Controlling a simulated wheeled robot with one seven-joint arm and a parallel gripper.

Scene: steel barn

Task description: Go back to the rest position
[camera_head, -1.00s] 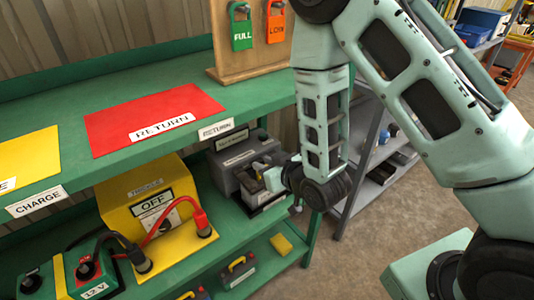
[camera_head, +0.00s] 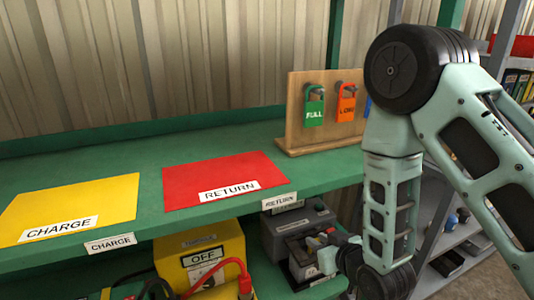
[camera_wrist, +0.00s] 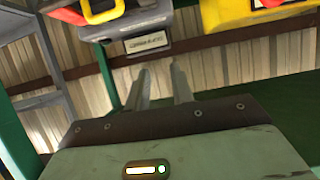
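My gripper (camera_wrist: 161,72) shows in the wrist view with its two fingers apart and nothing between them. In the head view its mint-green body (camera_head: 347,256) is at the lower right, beside the grey battery unit (camera_head: 290,229) on the lower shelf; its fingertips are hard to make out there. The grey unit also shows at the top of the wrist view (camera_wrist: 145,42), beyond the fingers, with its label upside down. My arm folds down from the upper right of the head view.
The green bench (camera_head: 150,168) carries a yellow CHARGE mat (camera_head: 75,205) and a red RETURN mat (camera_head: 224,176), both bare. A wooden board (camera_head: 328,130) holds FULL and LOAN tags. A yellow charger box (camera_head: 212,248) sits below. Grey shelving stands right, close to my arm.

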